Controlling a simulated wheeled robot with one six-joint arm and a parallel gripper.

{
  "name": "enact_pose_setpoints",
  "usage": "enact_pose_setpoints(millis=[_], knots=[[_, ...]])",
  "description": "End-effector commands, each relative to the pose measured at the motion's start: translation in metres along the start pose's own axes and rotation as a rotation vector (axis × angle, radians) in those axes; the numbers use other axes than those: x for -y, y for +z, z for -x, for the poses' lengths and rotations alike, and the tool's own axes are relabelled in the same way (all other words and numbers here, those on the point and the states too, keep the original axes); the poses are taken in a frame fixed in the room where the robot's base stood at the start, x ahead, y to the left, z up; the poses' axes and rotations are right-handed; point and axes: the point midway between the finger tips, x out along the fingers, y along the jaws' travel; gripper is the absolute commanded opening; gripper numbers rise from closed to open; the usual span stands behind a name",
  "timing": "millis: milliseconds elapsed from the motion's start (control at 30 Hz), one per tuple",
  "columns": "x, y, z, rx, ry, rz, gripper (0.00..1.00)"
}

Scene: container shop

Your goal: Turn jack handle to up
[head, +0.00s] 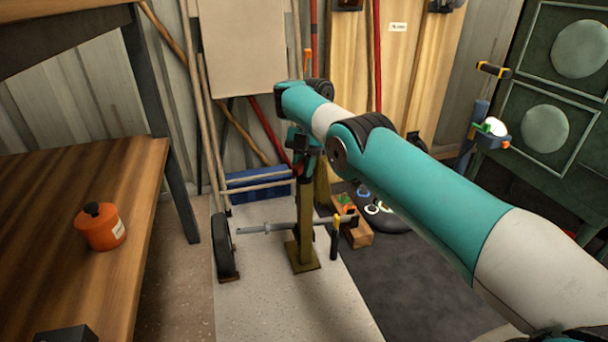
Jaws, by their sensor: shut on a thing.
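The jack (305,215) is an upright olive post on a square foot plate, standing on the pale speckled floor. A grey horizontal bar (262,228) crosses it low down, with a black wheel (226,248) at its left end. My gripper (301,150) is at the top of the post, below my teal and white arm. It is shut on the jack handle there. The handle is mostly hidden by my gripper and arm, so I cannot tell its angle. A black and yellow grip (335,238) hangs near the bar's right end.
A wooden bench (70,210) with an orange can (101,227) stands on the left. A blue crate (257,183) and leaning poles (212,135) are behind the jack. A wooden box (357,233) sits right of it. A green cabinet (545,80) stands at the right.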

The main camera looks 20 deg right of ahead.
Motion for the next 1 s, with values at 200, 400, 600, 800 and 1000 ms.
enact_pose_setpoints(millis=[200,400,600,800,1000], knots=[[-0.0014,0.0021,-0.0001,0.005,0.065,-0.128,0.00],[-0.0017,0.0015,0.0020,0.005,0.095,-0.203,0.00],[-0.0018,0.0005,0.0045,0.005,0.109,-0.237,0.00],[-0.0018,0.0000,0.0060,0.004,0.111,-0.243,0.00],[-0.0019,-0.0001,0.0061,0.004,0.111,-0.242,0.00]])
